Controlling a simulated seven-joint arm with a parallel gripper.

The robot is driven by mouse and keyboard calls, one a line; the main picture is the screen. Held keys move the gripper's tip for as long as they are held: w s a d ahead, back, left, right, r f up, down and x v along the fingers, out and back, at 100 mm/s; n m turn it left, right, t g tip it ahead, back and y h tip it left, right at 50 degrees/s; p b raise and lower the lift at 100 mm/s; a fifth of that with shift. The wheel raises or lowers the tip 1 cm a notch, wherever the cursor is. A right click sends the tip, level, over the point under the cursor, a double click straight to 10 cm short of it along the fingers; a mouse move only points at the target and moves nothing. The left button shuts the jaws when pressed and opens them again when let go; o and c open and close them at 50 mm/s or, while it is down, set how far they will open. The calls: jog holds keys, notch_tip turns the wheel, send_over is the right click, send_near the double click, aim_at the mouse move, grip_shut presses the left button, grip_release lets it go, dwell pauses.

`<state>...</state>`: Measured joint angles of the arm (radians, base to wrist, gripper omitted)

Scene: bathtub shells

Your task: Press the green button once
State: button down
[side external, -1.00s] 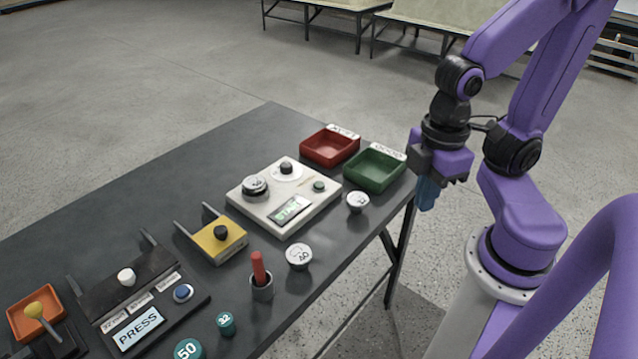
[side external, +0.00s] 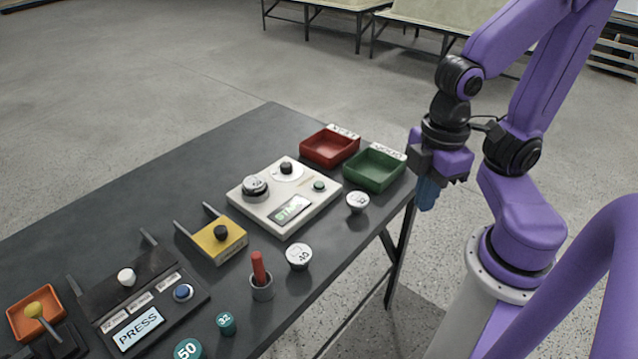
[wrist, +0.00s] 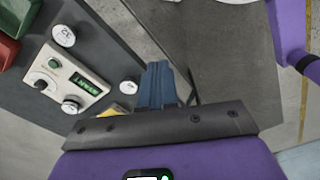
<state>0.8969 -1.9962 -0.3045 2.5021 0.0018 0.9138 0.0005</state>
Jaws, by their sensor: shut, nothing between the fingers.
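The green button (side external: 319,186) is a small round cap on the white panel (side external: 247,204), which also carries a black knob (side external: 286,168), a silver weight (side external: 255,185) and a green lit display (side external: 290,210). In the wrist view the green button (wrist: 54,63) shows on the panel at left, above the display (wrist: 84,84). My gripper (side external: 427,194) has blue fingers pointing down, shut and empty, beyond the table's right edge and above its height. It is well apart from the button. The fingers also show in the wrist view (wrist: 157,78).
A red tray (side external: 330,148) and a green tray (side external: 374,170) stand at the table's far end. White round weights (side external: 357,202) and (side external: 299,256) lie near the right edge. A yellow slider box (side external: 220,242), a red-handled holder (side external: 261,284) and a black press panel (side external: 150,310) stand nearer.

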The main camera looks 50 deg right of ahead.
jog(key=m+t+y, duration=0.5)
jog(key=m+t, duration=0.2)
jog(key=m, duration=0.7)
send_over(323, 183)
notch_tip(323, 183, down, 10)
jog(key=shift+r, duration=0.2)
jog(key=shift+a+f, duration=0.1)
jog(key=shift+f, duration=4.3)
jog(key=shift+f, duration=0.15)
jog(key=shift+f, duration=0.25)
